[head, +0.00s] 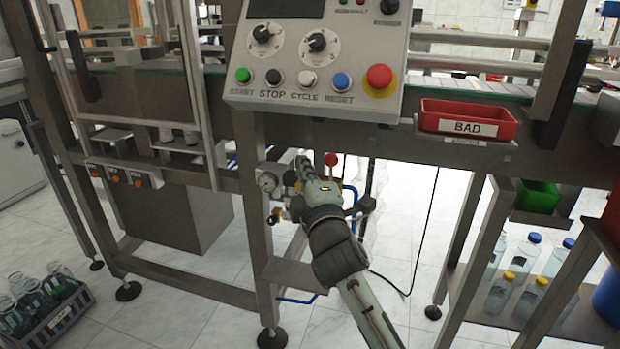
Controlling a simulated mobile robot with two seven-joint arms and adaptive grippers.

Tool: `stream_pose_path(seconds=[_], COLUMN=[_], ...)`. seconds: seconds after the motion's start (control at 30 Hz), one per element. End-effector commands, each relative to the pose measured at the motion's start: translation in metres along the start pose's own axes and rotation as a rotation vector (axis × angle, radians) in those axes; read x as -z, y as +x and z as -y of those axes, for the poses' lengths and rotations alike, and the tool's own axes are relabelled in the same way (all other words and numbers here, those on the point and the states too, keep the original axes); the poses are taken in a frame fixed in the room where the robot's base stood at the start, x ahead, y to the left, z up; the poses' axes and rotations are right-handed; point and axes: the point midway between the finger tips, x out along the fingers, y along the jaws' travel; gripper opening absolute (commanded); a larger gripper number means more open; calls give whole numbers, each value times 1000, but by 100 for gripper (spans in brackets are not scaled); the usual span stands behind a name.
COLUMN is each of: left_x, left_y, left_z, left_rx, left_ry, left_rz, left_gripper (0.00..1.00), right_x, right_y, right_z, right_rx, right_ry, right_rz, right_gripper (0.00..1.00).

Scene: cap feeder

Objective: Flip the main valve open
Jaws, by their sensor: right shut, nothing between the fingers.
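My right gripper (303,168) is shut and empty, reaching under the control panel among the air fittings beside the frame post. The arm comes up from the bottom and hides much of the fittings. A round pressure gauge (267,181) sits just left of the gripper, with small brass-coloured fittings (275,214) below it. A red knob (331,159) shows just right of the gripper. I cannot tell which part is the main valve's handle, how it is turned, or whether the gripper touches it. My left gripper is not in view.
The control panel (350,75), with dials and coloured buttons, overhangs the gripper. A red BAD bin (468,119) is on the right. A bottle crate (45,312) stands on the floor at left. A black cable (420,240) hangs right of my arm.

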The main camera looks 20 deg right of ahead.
Motion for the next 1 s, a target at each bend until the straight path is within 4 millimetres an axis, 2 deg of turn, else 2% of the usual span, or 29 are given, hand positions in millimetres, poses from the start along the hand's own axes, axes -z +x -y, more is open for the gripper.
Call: stream_pose_path(seconds=[0.1,0.17,0.3,0.43,1.0], left_x=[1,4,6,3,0], left_y=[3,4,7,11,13], left_z=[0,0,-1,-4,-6], left_rx=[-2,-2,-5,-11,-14], left_ry=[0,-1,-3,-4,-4], left_rz=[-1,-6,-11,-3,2], left_gripper=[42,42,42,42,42], right_x=[0,-3,-25,-34,-41], right_y=[26,34,23,19,18], right_z=[-1,0,0,1,0], right_rx=[0,1,2,2,-4], right_ry=[0,-1,-2,0,7], right_rz=[2,3,2,1,1], right_gripper=[0,0,0,0,0])
